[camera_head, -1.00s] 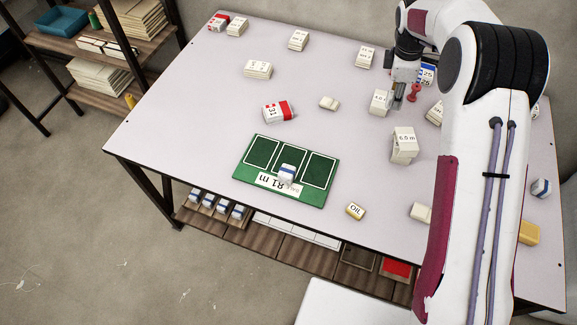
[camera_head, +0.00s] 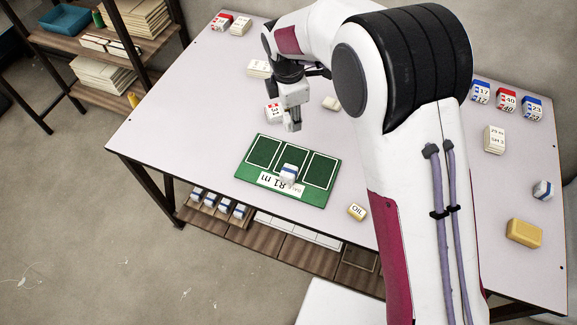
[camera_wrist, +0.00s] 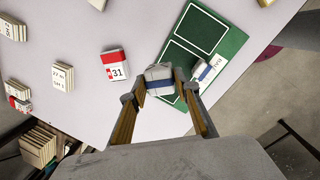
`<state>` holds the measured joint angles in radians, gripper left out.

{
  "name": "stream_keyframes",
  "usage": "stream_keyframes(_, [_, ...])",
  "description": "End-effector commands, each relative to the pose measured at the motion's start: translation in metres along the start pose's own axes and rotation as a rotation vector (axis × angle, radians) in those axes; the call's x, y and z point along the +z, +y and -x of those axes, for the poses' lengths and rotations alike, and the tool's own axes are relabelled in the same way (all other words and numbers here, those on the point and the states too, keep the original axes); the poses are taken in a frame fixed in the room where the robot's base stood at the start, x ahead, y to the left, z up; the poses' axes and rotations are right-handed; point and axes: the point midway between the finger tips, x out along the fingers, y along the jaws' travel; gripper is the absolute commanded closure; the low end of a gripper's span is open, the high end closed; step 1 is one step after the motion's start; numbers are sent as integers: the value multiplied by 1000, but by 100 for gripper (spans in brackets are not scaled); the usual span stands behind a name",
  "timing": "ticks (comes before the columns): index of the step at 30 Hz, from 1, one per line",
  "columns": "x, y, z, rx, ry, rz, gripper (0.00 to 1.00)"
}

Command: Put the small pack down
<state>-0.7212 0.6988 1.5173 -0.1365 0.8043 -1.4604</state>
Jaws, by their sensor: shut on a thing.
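My gripper (camera_wrist: 158,92) is shut on a small white-grey pack (camera_wrist: 160,73) with a blue band, seen in the wrist view. In the head view my gripper (camera_head: 294,126) hangs above the table behind the green mat (camera_head: 240,173), and the held pack cannot be made out there. The mat has three white-outlined fields and a white label strip (camera_head: 268,181). Another small white pack with a blue band (camera_head: 289,171) lies on the mat by the middle field and label; it also shows in the wrist view (camera_wrist: 207,70). The held pack appears beside the mat's fields in the wrist view.
A red-and-white pack marked 31 (camera_wrist: 115,65) stands close to my gripper. A yellow OIL block (camera_head: 357,211) lies right of the mat. Several packs (camera_head: 507,101) stand at the table's right. My arm hides the table's middle right. The table left of the mat is clear.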

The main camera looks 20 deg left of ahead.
Motion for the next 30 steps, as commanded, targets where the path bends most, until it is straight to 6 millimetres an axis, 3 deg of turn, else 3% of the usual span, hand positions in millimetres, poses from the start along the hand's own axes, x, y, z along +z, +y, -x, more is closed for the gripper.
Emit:
stream_keyframes(3, [-18, -11, -1, -5, 6, 47, 90])
stream_keyframes(9, [-18, -22, -10, -11, 9, 75, 90])
stream_keyframes(23, [-18, -19, -11, -1, 10, 90, 90])
stream_keyframes(30, [-20, -22, -31, -3, 10, 89, 90])
